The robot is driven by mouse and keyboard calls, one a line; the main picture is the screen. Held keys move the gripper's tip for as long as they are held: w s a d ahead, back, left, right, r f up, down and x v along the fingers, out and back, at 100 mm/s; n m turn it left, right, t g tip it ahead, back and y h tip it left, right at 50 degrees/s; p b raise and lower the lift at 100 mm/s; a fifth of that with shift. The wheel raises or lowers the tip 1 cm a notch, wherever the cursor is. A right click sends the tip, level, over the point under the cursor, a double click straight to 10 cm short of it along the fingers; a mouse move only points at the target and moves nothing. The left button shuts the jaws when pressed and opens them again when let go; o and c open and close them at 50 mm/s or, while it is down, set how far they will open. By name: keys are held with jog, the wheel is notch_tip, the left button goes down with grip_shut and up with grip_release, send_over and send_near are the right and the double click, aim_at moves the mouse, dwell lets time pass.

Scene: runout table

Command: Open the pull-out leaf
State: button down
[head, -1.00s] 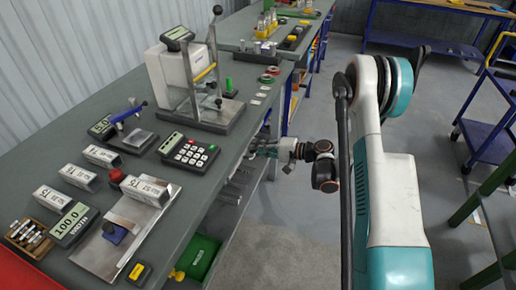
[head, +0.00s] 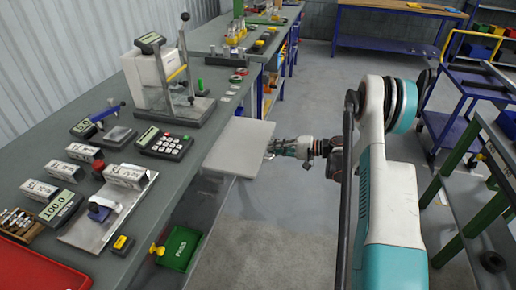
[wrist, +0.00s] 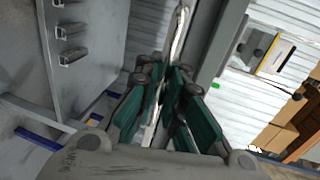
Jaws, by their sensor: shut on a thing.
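The pull-out leaf (head: 238,146) is a flat light-grey board in the head view. It sticks out level from the long bench's front edge, near the keypad device. My gripper (head: 271,150) is at the leaf's outer edge, on the aisle side, and is shut on it. In the wrist view, the teal fingers of my gripper (wrist: 168,88) are close together around a thin pale edge. The exact contact is partly hidden by the fingers.
The grey bench (head: 190,183) carries a keypad device (head: 168,142), a press stand and several small boxes. A green bin (head: 180,247) stands below it. A blue cart (head: 447,128) and a green-legged table are on the right. The floor between is clear.

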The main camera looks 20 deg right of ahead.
jog(key=shift+f+v, duration=0.25)
jog(key=shift+v, duration=0.9)
jog(key=shift+f+v, duration=0.2)
jog(key=shift+v, duration=0.95)
jog(key=shift+d, duration=0.1)
jog(key=c, duration=1.7)
grip_release()
jog(key=v, duration=1.2)
